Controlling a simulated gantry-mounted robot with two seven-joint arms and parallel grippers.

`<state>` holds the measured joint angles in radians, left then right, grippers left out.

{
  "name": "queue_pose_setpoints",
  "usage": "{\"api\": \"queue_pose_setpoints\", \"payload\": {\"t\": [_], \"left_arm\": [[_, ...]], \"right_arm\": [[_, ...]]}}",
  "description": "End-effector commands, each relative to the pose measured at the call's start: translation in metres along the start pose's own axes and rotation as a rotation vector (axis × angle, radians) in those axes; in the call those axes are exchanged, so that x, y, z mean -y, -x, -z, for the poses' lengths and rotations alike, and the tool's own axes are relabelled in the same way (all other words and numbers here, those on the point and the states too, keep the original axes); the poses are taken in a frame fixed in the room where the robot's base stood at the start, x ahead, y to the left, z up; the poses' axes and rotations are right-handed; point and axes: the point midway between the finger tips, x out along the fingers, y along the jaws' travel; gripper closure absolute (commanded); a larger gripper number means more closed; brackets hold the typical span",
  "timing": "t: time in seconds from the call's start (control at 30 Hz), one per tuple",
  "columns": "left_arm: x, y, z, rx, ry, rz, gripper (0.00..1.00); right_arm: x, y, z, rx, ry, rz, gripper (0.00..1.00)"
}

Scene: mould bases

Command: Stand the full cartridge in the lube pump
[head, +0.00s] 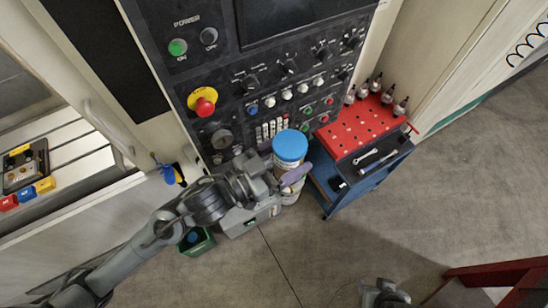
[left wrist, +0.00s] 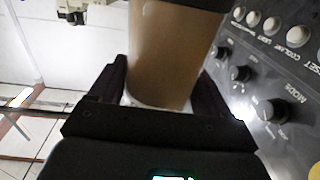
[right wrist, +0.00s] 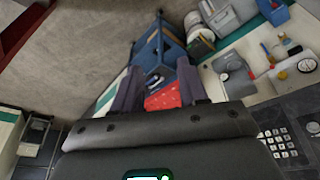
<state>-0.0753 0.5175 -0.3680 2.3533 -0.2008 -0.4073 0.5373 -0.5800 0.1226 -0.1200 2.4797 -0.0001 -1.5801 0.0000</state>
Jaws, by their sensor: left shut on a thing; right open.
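The cartridge, a tan cylinder with a blue top (head: 290,146), is upright or nearly so in my left gripper (head: 283,168). In the left wrist view its tan side (left wrist: 172,55) fills the space between the fingers, with a pale band at its lower end. A grey box (head: 250,216), which looks like the lube pump, lies below my left gripper and is partly covered by it. Whether the cartridge touches the pump cannot be told.
A blue cart (head: 365,185) with a red perforated top (head: 358,128), bottles and wrenches stands right of the cartridge. A green bin (head: 200,243) with a blue item sits left of the pump. The control panel (head: 265,90) rises behind. Floor at lower right is mostly clear.

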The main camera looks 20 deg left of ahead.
Motion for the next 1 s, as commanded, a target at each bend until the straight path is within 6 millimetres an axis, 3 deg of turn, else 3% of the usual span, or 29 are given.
{"api": "queue_pose_setpoints", "payload": {"t": [0.07, 0.3, 0.47, 0.63, 0.77, 0.87, 1.0], "left_arm": [[-0.003, -0.002, 0.006, -0.001, -0.003, -0.019, 0.73], [-0.007, -0.005, 0.013, -0.001, 0.000, -0.043, 0.73], [-0.007, -0.005, 0.013, -0.001, 0.000, -0.044, 0.73], [-0.007, -0.005, 0.013, -0.002, 0.000, -0.043, 0.73], [-0.007, -0.005, 0.014, -0.002, 0.000, -0.043, 0.73], [-0.007, -0.005, 0.014, -0.002, 0.000, -0.043, 0.73], [-0.007, -0.005, 0.014, -0.002, 0.000, -0.043, 0.73]], "right_arm": [[0.000, 0.000, 0.000, 0.000, 0.001, -0.001, 0.54], [0.000, 0.001, 0.002, -0.005, -0.018, 0.001, 0.18], [0.001, 0.001, 0.015, -0.079, -0.091, 0.006, 0.15], [0.014, 0.005, 0.051, -0.274, -0.157, 0.052, 0.15], [0.036, 0.017, 0.087, -0.470, -0.172, 0.150, 0.15], [0.060, 0.036, 0.120, -0.638, -0.148, 0.271, 0.15], [0.099, 0.078, 0.159, -0.845, -0.066, 0.495, 0.15]]}}
